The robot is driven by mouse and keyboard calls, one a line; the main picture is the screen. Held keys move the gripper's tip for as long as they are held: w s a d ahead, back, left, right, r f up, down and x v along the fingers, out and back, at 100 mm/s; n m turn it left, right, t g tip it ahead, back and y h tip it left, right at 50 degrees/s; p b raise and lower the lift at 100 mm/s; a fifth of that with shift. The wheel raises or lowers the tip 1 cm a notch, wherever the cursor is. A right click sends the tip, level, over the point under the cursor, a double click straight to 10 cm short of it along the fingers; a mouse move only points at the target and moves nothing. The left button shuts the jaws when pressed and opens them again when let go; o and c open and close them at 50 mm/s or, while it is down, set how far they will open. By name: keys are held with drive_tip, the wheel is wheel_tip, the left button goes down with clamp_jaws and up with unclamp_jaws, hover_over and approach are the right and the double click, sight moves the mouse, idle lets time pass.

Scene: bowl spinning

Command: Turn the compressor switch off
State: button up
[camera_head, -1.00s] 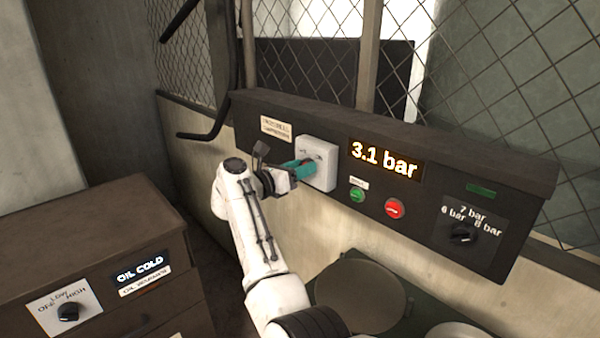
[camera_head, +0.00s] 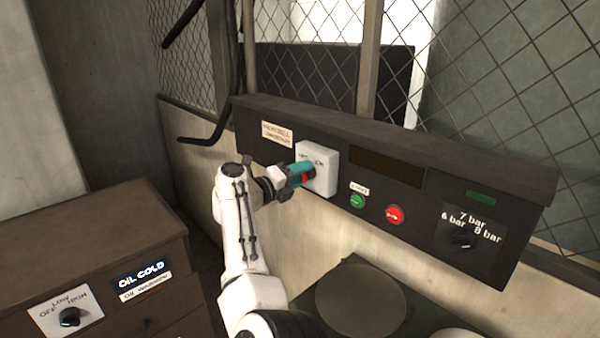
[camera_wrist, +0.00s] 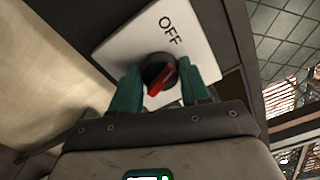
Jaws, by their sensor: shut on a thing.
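The compressor switch is a white square plate (camera_head: 324,171) on the dark panel. Its black knob with a red bar (camera_wrist: 159,76) shows in the wrist view below the word OFF. The red bar slants toward the upper right there. My gripper (camera_head: 303,173) has teal fingers and is at the plate. In the wrist view its fingers stand on either side of the knob, shut on it. The head view mostly hides the knob behind the fingers, and only a bit of red shows. The display (camera_head: 387,166) on the panel is dark.
A green button (camera_head: 357,201) and a red button (camera_head: 395,214) sit right of the switch. A pressure dial (camera_head: 464,239) is farther right. A brown cabinet (camera_head: 90,235) with an oil dial (camera_head: 70,317) stands at left. A round lid (camera_head: 360,300) lies below the panel.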

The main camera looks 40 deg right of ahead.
drive_tip(key=shift+w+a+n+p, duration=0.1)
drive_tip(key=shift+n+p, duration=0.55)
drive_tip(key=shift+n, duration=1.65)
drive_tip(key=shift+f, duration=0.1)
drive_tip(key=o, duration=1)
drive_tip(key=a+b, duration=0.1)
drive_tip(key=a, duration=0.4)
drive_tip(key=a+b, duration=0.1)
drive_tip(key=a, duration=0.4)
drive_tip(key=shift+s+a+b, duration=0.2)
drive_tip(key=shift+a+b, duration=0.1)
drive_tip(key=shift+a, duration=0.05)
drive_tip(key=shift+f, duration=0.1)
